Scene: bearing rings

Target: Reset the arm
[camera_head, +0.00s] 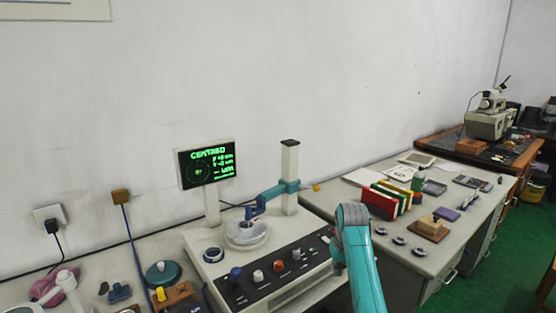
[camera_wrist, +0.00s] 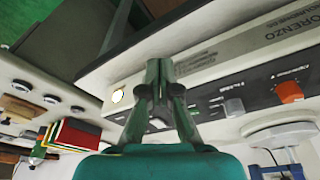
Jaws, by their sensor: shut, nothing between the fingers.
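My arm (camera_head: 360,255), teal with a grey joint, rises at the lower middle of the head view, by the right end of the measuring machine's control panel (camera_head: 272,278). My gripper (camera_wrist: 159,68) shows in the wrist view with its fingers together and nothing between them. It points along the front of the machine (camera_wrist: 225,65), whose panel has an orange knob and several buttons. I cannot tell whether the fingertips touch the machine. In the head view the gripper is mostly hidden by the arm.
The machine's screen (camera_head: 206,162) reads "CENTRED". Its teal probe arm (camera_head: 275,192) reaches over a round stage (camera_head: 246,234). On the right bench are several bearing rings (camera_head: 399,240), coloured binders (camera_head: 385,199) and a wooden block (camera_head: 430,228). Green floor (camera_head: 505,250) is free at right.

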